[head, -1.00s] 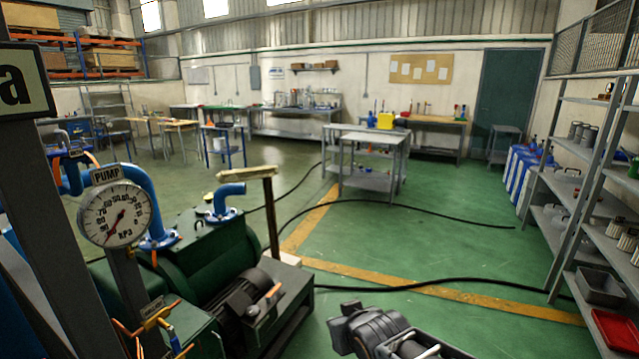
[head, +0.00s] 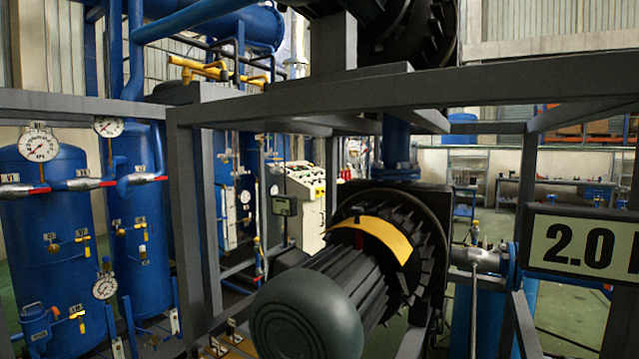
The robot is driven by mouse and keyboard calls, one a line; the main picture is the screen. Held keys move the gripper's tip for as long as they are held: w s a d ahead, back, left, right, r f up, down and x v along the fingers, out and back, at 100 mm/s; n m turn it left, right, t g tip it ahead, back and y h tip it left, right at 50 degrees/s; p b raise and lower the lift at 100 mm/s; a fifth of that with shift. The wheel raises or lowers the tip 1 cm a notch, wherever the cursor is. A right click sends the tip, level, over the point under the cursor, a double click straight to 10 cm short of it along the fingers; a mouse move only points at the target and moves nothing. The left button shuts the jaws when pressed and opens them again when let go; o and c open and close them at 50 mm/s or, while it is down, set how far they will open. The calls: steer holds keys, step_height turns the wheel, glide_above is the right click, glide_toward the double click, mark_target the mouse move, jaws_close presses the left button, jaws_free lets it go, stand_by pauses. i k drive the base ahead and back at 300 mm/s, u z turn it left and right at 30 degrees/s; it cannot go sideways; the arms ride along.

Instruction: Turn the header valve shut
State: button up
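No valve in the head view carries a readable header label, so I cannot tell which is the header valve. Red-handled valves sit on the pipes at the left: one by the left blue tank (head: 25,190) and one between the tanks (head: 105,183). Small yellow-handled valves (head: 78,315) are low on the left tank. A grey metal fitting with a thin lever (head: 480,258) joins a blue flange at the right; its setting is unclear. My gripper is not in view.
A large motor (head: 310,310) with a finned housing and yellow band fills the centre front. A grey steel frame (head: 330,100) crosses the view. Pressure gauges (head: 38,145) sit by the tanks. A "2.0" sign (head: 585,243) is at the right. A control cabinet (head: 305,190) stands behind.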

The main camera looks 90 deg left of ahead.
mark_target(45, 190)
steer(key=u, duration=0.75)
steer(key=k, duration=1)
steer(key=u, duration=2.85)
steer(key=i, duration=1.7)
steer(key=u, duration=0.7)
steer(key=i, duration=0.4)
steer(key=u, duration=0.25)
